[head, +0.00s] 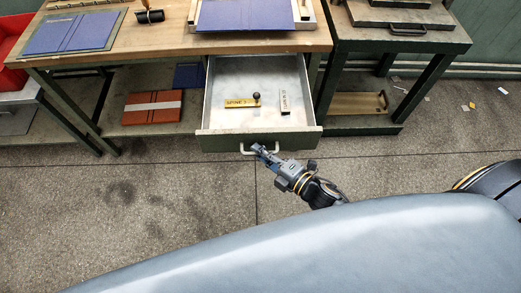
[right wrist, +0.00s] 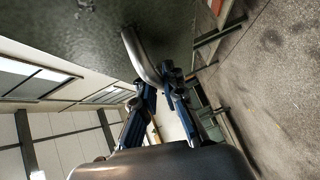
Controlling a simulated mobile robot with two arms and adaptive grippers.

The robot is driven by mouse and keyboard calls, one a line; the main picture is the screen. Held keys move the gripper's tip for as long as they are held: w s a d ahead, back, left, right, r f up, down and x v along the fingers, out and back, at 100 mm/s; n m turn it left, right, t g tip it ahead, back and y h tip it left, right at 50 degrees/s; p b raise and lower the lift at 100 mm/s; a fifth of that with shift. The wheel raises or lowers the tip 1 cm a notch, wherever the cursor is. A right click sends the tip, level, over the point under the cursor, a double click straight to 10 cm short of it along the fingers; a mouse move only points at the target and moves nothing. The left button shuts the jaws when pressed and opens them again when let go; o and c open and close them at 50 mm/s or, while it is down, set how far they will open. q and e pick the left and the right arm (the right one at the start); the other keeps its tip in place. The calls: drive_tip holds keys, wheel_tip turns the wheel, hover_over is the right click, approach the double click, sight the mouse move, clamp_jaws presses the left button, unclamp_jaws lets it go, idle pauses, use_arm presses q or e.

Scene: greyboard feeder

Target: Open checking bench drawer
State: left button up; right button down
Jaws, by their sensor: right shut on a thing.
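The checking bench drawer (head: 260,140) stands pulled out from under the wooden bench top in the head view. Its inside shows a pale bottom with a brass plate marked SPINE (head: 240,102), a dark round knob (head: 256,96) and a second small plate (head: 284,101). The drawer's metal handle (head: 246,151) is on its front; it also shows in the right wrist view (right wrist: 142,58). My right gripper (head: 258,148) is at the handle, and in the right wrist view its fingers (right wrist: 155,82) are shut on the handle bar. My left gripper is not in view.
The bench top (head: 150,40) holds blue boards (head: 70,33). A red-brown book (head: 152,107) lies on the lower shelf. A dark metal table (head: 400,38) stands right of the bench. The floor in front of the drawer is clear except for my arm.

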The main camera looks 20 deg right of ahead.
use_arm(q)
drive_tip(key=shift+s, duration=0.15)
use_arm(e)
drive_tip(key=c, duration=1.7)
unclamp_jaws()
drive_tip(key=shift+c, duration=0.2)
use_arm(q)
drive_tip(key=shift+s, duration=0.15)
use_arm(e)
drive_tip(key=shift+o, duration=0.3)
drive_tip(key=v, duration=1.2)
